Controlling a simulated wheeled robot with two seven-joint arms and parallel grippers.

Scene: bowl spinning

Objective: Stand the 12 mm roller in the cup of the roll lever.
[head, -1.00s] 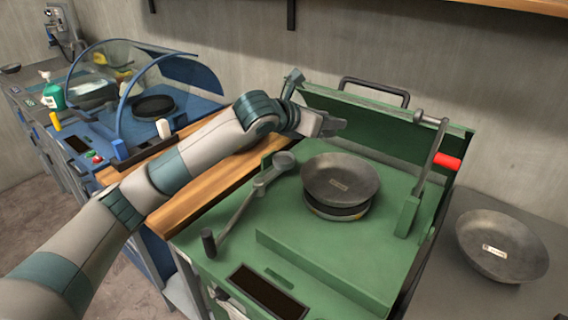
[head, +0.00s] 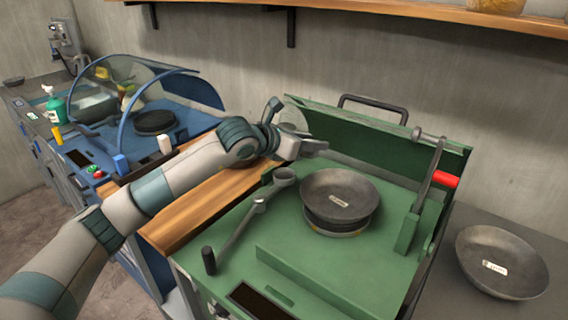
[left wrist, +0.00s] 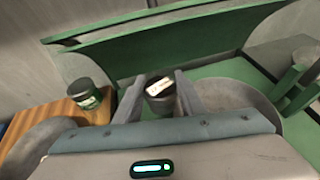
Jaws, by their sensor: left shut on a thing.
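My left gripper (head: 318,148) is above the back of the green machine, behind the bowl on it; it also shows in the left wrist view (left wrist: 160,78). It is shut on a dark roller (left wrist: 160,92) with a white label, whose print I cannot read. The roll lever (head: 243,228) lies over the left of the machine's top, with its grey cup (head: 285,176) at the far end and a black handle at the near end. The cup is left of and nearer than my gripper; the roller is apart from it. My right gripper is not in view.
A grey bowl (head: 338,190) sits on the machine's round chuck. A second lever (head: 428,175) with a red grip stands at the right. Another bowl (head: 500,262) lies on the right counter.

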